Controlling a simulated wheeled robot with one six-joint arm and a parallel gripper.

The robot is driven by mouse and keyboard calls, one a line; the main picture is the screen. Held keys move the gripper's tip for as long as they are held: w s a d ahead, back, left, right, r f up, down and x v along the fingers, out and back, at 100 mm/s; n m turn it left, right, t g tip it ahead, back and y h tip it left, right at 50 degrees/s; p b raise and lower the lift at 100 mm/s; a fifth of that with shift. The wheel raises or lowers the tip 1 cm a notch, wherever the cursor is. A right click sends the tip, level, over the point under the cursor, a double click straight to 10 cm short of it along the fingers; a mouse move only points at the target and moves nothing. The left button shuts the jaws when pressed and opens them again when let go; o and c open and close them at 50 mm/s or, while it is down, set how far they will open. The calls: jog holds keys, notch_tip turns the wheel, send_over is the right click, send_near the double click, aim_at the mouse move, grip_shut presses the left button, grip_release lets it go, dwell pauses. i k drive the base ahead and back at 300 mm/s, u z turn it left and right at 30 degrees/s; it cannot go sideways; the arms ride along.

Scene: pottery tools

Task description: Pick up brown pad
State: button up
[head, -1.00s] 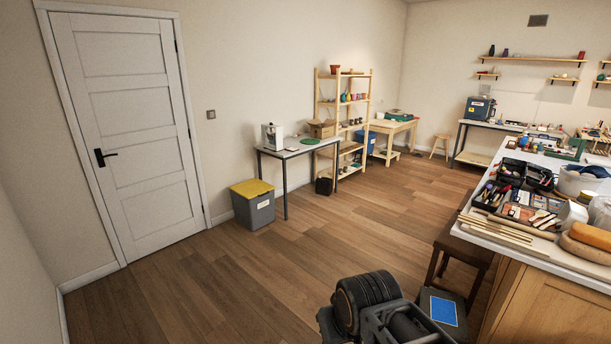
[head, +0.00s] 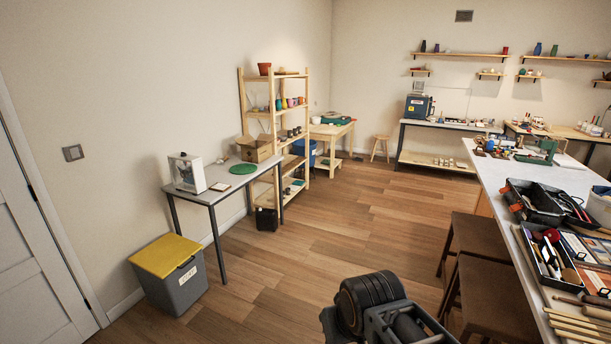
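No object is clearly identifiable as the brown pad. A small flat tan-brown piece (head: 220,187) lies on the narrow grey table (head: 236,182) at the left, between a white machine (head: 187,172) and a green disc (head: 243,169). It is too small to tell whether it is the pad. Part of my dark arm shows at the bottom centre, over the floor and far from that table. My gripper's fingertips do not show.
A grey bin with a yellow lid (head: 170,270) stands before the narrow table. A wooden shelf (head: 242,112) stands beyond it. Brown stools (head: 495,293) and a cluttered worktop (head: 491,174) are at the right. The wooden floor (head: 340,232) between is clear.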

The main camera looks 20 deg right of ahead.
aim_at(536, 235)
jog(key=z, duration=0.35)
jog(key=i, duration=2.55)
jog(key=z, duration=1.5)
jog(key=i, duration=1.25)
jog(key=z, duration=1.75)
jog(key=i, duration=0.6)
jog(key=z, duration=0.3)
